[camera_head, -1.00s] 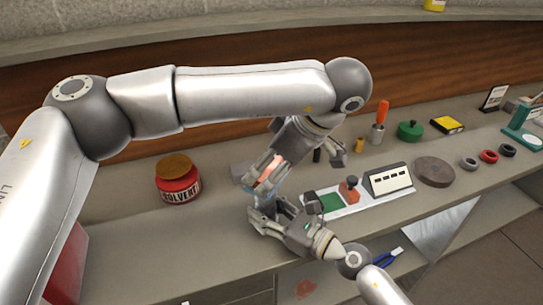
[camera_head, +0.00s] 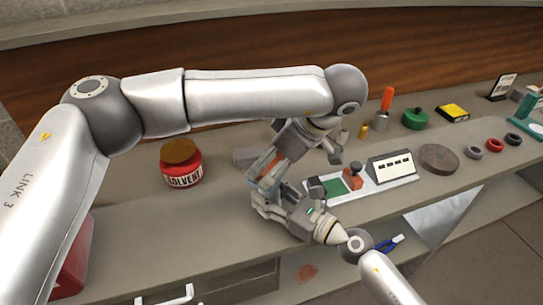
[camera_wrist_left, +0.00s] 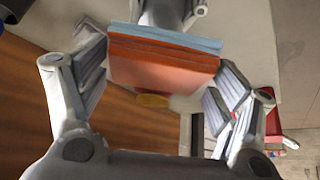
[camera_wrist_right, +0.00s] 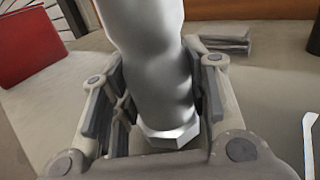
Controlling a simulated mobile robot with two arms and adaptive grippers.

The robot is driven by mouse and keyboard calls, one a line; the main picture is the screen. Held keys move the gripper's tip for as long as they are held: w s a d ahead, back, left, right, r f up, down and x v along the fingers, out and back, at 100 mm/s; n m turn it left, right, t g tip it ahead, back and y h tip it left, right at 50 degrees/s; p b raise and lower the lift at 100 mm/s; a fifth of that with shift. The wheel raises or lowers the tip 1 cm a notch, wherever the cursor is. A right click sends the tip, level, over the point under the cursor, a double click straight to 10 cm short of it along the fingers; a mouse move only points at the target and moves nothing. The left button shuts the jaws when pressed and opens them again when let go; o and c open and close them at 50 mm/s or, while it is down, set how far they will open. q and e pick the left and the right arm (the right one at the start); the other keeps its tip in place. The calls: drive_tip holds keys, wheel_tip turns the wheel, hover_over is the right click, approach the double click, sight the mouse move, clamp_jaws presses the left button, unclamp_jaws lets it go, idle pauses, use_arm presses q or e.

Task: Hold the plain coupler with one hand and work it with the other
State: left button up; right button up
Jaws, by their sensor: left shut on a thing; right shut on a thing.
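The plain coupler, which I take to be the orange piece with a light blue end (camera_wrist_left: 163,62), lies between the fingers of my left gripper (camera_wrist_left: 160,88). In the head view its orange part (camera_head: 274,162) shows by my left gripper (camera_head: 266,166), which is shut on it. My right gripper (camera_head: 262,192) comes from below and is shut around the coupler's lower end, mostly hidden by the fingers. In the right wrist view a pale grey rounded body with a faceted end (camera_wrist_right: 165,100) fills the space between my right gripper's fingers (camera_wrist_right: 158,95); I cannot tell how it joins the coupler.
A red solvent jar (camera_head: 181,166) stands left on the bench. Right of the grippers are a tray with a green pad (camera_head: 333,186), a red-handled stamp (camera_head: 353,177), a display block (camera_head: 391,167) and a round brown disc (camera_head: 439,158).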

use_arm(q)
drive_tip(key=shift+s+d, duration=0.2)
drive_tip(key=shift+s, duration=0.3)
drive_tip(key=shift+w+a, duration=0.3)
drive_tip(key=shift+w, duration=0.55)
drive_tip(key=shift+w+a, duration=0.3)
drive_tip(key=shift+w, duration=0.55)
drive_tip(key=shift+s+d, duration=0.3)
drive_tip(key=shift+s, duration=0.6)
drive_tip(key=shift+s+d, duration=0.3)
drive_tip(key=shift+s, duration=0.6)
wheel_tip(320, 180, up, 2)
drive_tip(key=shift+w+r, duration=0.1)
drive_tip(key=shift+r, duration=2.95)
use_arm(e)
drive_tip(key=o, duration=1.2)
drive_tip(key=shift+o, duration=0.2)
